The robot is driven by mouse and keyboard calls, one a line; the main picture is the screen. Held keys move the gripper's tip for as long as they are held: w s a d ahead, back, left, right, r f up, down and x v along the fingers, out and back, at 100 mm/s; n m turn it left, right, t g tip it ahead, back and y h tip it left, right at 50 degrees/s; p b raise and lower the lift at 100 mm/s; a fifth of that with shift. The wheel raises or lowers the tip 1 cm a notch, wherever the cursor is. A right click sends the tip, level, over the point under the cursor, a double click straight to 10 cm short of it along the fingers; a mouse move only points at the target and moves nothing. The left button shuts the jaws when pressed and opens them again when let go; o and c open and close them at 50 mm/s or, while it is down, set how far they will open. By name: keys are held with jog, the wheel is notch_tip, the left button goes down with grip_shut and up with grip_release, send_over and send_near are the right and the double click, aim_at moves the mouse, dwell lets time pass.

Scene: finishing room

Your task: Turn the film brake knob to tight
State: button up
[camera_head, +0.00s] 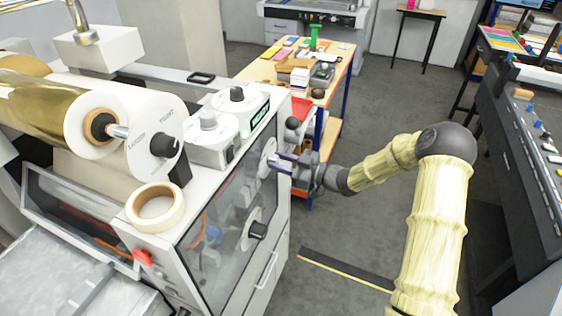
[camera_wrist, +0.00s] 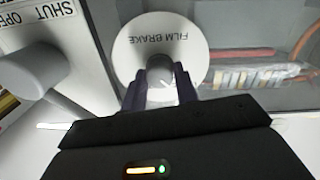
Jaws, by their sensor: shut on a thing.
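The film brake knob (camera_wrist: 158,62) is a grey knob on a round white plate (camera_wrist: 190,32) marked FILM BRAKE, upside down in the wrist view. My gripper (camera_wrist: 160,82) has its two dark fingers on either side of the knob, shut on it. In the head view the white plate (camera_head: 266,157) is on the machine's front face, and my gripper (camera_head: 276,163) reaches it from the right. The fingers hide most of the knob there. The knob's setting cannot be read; no tight mark is legible.
Left in the wrist view, another grey knob (camera_wrist: 35,72) is close beside a plate marked SHUT and OPEN (camera_wrist: 50,12). A lower black knob (camera_head: 258,230) is on the machine's glazed front. A tape roll (camera_head: 138,217) lies on top. The floor right of the machine is largely clear.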

jog(key=m+p, duration=0.1)
jog(key=m, duration=0.3)
jog(key=shift+r+m+p, duration=0.15)
jog(key=shift+m+p, duration=0.2)
jog(key=shift+m, duration=0.05)
jog(key=m+p, duration=0.2)
jog(key=m, duration=0.2)
jog(key=m+p, duration=0.1)
jog(key=m, duration=0.3)
jog(key=shift+w+m+p, duration=0.1)
jog(key=shift+m+p, duration=0.25)
jog(key=shift+m, duration=0.05)
jog(key=shift+m+g+p, duration=0.4)
jog(key=shift+m+p, duration=0.2)
jog(key=shift+m, duration=1)
jog(key=o, duration=1)
jog(key=shift+c, duration=0.2)
